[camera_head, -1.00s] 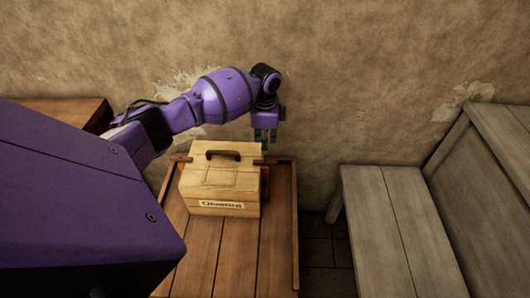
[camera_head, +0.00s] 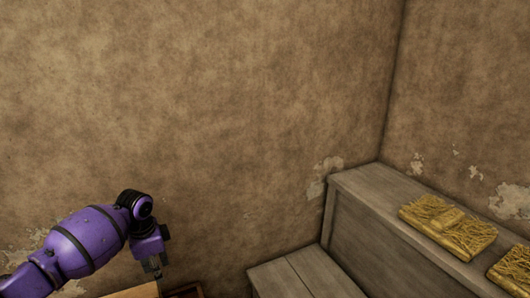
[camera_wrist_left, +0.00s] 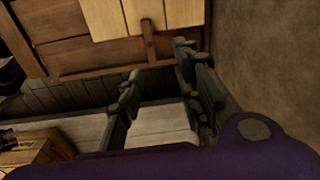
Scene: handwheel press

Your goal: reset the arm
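My left gripper (camera_head: 153,266) hangs down at the lower left of the head view, at the end of the purple arm. In the left wrist view, the fingers of the left gripper (camera_wrist_left: 158,62) stand apart with nothing between them.
A grey bench (camera_head: 305,274) and a higher grey ledge (camera_head: 350,195) stand at the right against the wall. Another wooden box (camera_wrist_left: 32,150) shows at lower left in the wrist view.

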